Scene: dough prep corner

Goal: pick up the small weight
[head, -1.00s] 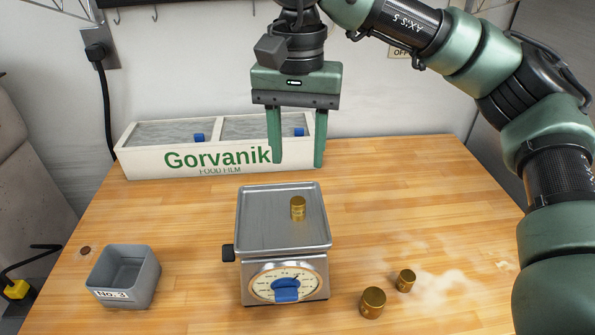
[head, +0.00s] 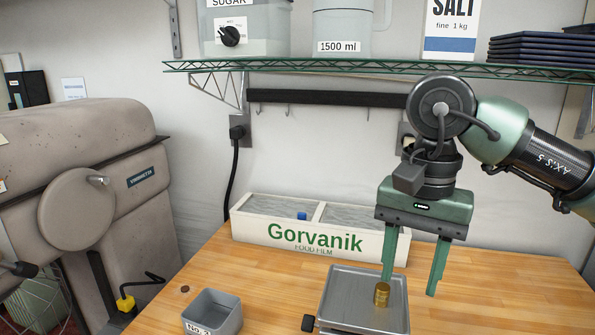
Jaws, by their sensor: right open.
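One brass weight (head: 382,294) stands upright on the metal pan (head: 343,291) of the scale, in the lower right of the head view. My right gripper (head: 410,287) is open and empty, pointing down over the pan. Its left finger overlaps the top of the weight in the picture; contact cannot be told. The scale's lower part is cut off by the frame. Other weights on the table are out of view. My left gripper is not in view.
A white Gorvanik food film box (head: 375,247) stands behind the scale. A grey bin (head: 231,311) is at the lower left. A wire shelf (head: 330,69) with containers and a salt pack hangs above. A beige machine (head: 85,200) stands left. Wooden table (head: 480,310) is clear at right.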

